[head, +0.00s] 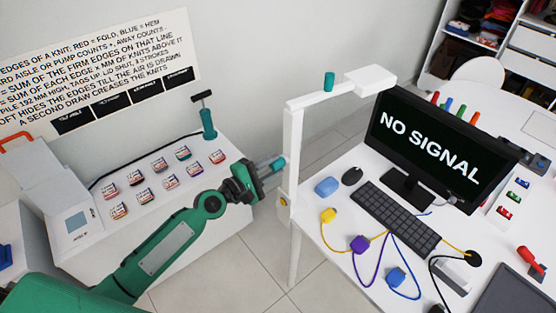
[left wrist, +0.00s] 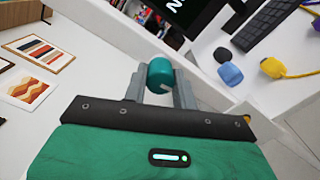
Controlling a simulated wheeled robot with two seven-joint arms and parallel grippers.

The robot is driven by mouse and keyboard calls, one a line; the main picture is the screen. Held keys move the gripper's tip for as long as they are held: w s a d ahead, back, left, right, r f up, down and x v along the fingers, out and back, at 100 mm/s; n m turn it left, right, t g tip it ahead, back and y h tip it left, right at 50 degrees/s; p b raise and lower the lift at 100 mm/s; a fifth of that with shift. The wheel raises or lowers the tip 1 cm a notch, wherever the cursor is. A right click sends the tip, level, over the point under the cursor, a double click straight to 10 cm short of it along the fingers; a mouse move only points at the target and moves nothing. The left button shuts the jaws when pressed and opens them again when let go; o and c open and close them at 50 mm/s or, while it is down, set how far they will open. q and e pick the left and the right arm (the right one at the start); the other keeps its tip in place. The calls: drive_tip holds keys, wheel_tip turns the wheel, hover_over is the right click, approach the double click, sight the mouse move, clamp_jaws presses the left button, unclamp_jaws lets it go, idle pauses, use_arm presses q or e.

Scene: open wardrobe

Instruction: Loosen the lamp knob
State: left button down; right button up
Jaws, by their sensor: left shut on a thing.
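The white lamp stand (head: 293,150) rises at the near left edge of the desk, with an arm across its top. A teal knob (head: 279,162) is at the left side of its post. My left gripper (head: 272,166) comes in from the left and is shut on this knob. In the left wrist view the knob (left wrist: 160,72) sits between the two grey fingers, with the white post behind it. A second teal knob (head: 329,81) stands upright on the top arm. My right gripper is not in view.
A monitor (head: 440,140) reading "NO SIGNAL", a keyboard (head: 396,218) and coloured cabled plugs (head: 359,243) are on the desk right of the post. A white bench (head: 165,215) with several small labelled items is at left. Bare floor lies between.

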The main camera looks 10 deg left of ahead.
use_arm(q)
drive_tip(key=c, duration=0.8)
unclamp_jaws()
drive_tip(key=shift+a, duration=0.1)
drive_tip(key=shift+b+v, duration=1.3)
drive_tip(key=shift+v, duration=2.65)
